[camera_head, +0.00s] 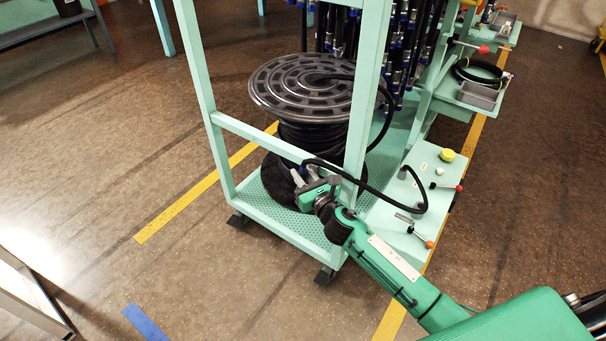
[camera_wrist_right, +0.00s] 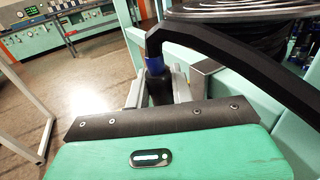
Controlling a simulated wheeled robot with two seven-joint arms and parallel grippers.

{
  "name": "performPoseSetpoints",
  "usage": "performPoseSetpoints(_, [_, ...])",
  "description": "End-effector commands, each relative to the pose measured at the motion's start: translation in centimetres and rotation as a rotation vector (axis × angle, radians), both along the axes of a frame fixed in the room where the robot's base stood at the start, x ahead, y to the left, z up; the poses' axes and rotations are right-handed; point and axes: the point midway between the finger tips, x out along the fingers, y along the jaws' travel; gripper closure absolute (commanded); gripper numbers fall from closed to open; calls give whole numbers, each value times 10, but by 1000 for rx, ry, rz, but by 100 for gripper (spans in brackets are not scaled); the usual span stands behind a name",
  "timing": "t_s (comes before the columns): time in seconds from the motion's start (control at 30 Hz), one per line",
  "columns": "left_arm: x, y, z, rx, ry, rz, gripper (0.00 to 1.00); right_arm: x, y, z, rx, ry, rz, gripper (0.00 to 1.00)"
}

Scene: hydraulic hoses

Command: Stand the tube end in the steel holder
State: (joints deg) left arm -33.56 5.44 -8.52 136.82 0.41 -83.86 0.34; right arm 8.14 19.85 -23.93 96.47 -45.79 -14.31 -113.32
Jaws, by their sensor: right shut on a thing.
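The black tube (camera_head: 376,190) arcs from my right gripper (camera_head: 308,182) across to the pale green bench and loops back up there. In the right wrist view the tube (camera_wrist_right: 235,57) bends down to its end, a dark fitting with a blue collar (camera_wrist_right: 154,65). My right gripper is shut on this tube end, which stands roughly upright between the fingers. My left gripper is out of view.
The green cart frame (camera_head: 262,135) has posts and a crossbar close to my right gripper. The hose reel (camera_head: 300,85) stands on the cart. Red-knobbed levers (camera_head: 428,244) and a yellow round item (camera_head: 447,155) are on the bench. The floor at left is mostly clear.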

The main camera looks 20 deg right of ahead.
Motion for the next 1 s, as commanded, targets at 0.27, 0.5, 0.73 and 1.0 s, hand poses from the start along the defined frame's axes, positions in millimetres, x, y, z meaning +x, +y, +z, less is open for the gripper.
performPoseSetpoints(0.27, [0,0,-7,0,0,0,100,0,0,-8,0,0,0,100])
performPoseSetpoints(0.5, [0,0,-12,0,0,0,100,0,0,-14,-1,0,0,100])
performPoseSetpoints(0.73, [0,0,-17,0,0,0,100,0,0,-20,-1,0,0,100])
performPoseSetpoints(1.0, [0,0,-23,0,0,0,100,0,0,-27,0,0,0,100])
